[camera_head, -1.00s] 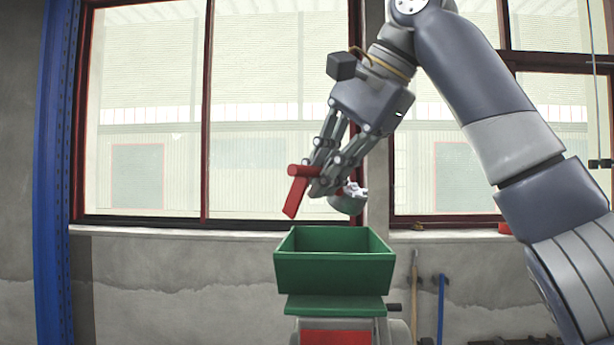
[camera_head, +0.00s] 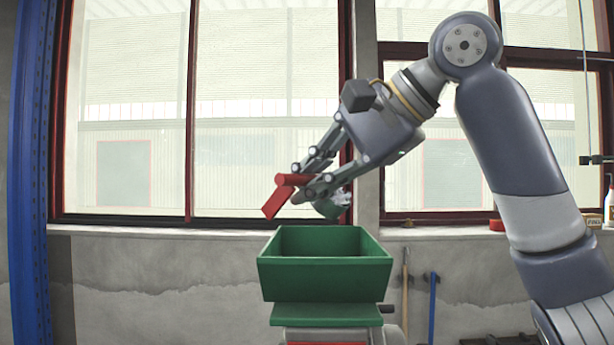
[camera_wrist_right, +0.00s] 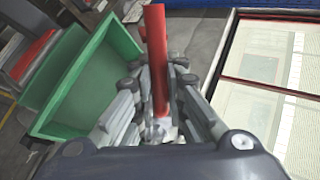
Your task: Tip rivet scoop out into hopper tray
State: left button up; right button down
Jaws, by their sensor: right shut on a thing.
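My right gripper (camera_head: 312,180) is shut on the red handle (camera_head: 279,195) of the rivet scoop, above the hopper tray. The scoop's bowl (camera_head: 330,208) shows behind the fingers, with pale, shiny pieces at its right side. The green hopper tray (camera_head: 325,278) is an open box just below the scoop, apart from it. In the right wrist view the red handle (camera_wrist_right: 157,60) stands up between the fingers (camera_wrist_right: 160,100), and the green tray (camera_wrist_right: 85,80) is at the left. The inside floor of the tray is hidden in the head view. My left gripper is not in view.
The tray sits on a press with a green plate (camera_head: 326,314). Behind are a grey wall (camera_head: 160,280) and red-framed windows. A blue post (camera_head: 28,180) stands at the left. Tools (camera_head: 432,300) lean on the wall to the right. The space left of the tray is clear.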

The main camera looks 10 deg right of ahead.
jog(key=shift+s+d+f+y, duration=0.15)
jog(key=shift+s+y, duration=0.05)
jog(key=shift+y, duration=0.1)
jog(key=shift+s+t, duration=0.25)
jog(key=shift+t, duration=0.15)
pick_arm(q)
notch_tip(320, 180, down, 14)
jog(key=b, duration=1.4)
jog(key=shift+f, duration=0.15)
pick_arm(e)
jog(key=f+t+y, duration=0.2)
jog(key=t+y, duration=0.1)
jog(key=s+d+f+t+y, duration=0.1)
jog(key=t+y, duration=0.1)
jog(key=shift+f, duration=0.1)
